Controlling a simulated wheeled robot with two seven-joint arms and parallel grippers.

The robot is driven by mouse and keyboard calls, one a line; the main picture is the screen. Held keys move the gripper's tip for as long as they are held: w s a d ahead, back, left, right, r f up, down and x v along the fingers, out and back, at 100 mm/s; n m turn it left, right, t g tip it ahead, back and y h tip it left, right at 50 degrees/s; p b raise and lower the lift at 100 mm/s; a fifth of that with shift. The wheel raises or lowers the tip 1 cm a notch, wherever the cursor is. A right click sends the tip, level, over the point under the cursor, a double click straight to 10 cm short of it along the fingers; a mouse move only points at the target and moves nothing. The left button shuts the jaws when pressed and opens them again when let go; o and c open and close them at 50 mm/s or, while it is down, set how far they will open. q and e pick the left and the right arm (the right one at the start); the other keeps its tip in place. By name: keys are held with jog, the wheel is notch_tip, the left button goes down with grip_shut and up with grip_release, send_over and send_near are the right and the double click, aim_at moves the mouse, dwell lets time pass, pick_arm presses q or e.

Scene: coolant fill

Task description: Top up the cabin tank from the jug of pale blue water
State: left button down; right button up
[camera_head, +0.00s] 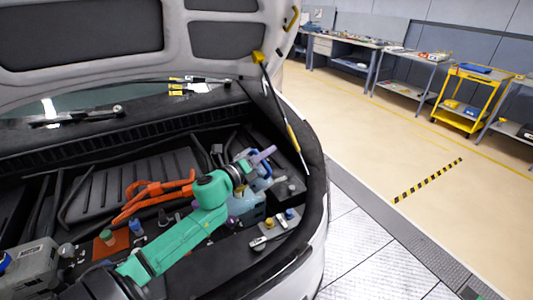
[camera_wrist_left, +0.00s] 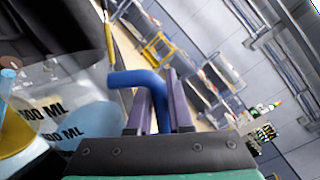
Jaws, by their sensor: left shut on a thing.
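My left gripper (camera_head: 264,155) reaches over the right side of the engine bay. In the left wrist view its purple fingers (camera_wrist_left: 163,100) are shut on the blue handle (camera_wrist_left: 136,78) of a clear jug (camera_wrist_left: 75,85). The jug has black "ML" markings and pale blue liquid inside. In the head view the jug (camera_head: 262,181) is small and partly hidden by the gripper. A bluish tank (camera_head: 248,206) sits just below it. A pale blue strip (camera_wrist_left: 7,82) stands above a yellow part (camera_wrist_left: 22,140) in the wrist view; I cannot tell whether it is flowing water. My right gripper is not visible.
Orange cables (camera_head: 150,190) lie left of my arm. A blue cap (camera_head: 289,214) and a yellow cap (camera_head: 269,223) are at the bay's right front. The raised hood (camera_head: 200,15) and its strut (camera_head: 283,115) border the space. A yellow cart (camera_head: 465,98) stands far off.

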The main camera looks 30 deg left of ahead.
pick_arm(q)
jog(key=shift+a+n+p, duration=0.3)
jog(key=shift+a+n, duration=0.3)
jog(key=shift+n, duration=0.2)
dwell(1.3)
dwell(0.3)
jog(key=shift+w+r+p, duration=0.1)
jog(key=shift+p, duration=0.45)
jog(key=shift+f, duration=0.2)
jog(key=m+b, duration=0.1)
jog(key=d+f+m+b, duration=0.1)
jog(key=m, duration=0.1)
jog(key=d+m+b, duration=0.1)
jog(key=shift+s+d+f+b, duration=0.1)
jog(key=shift+s+f+b, duration=0.1)
jog(key=shift+f+b, duration=0.15)
jog(key=m, duration=0.1)
jog(key=d+m, duration=0.1)
jog(key=shift+m, duration=0.3)
jog(key=shift+r, duration=0.15)
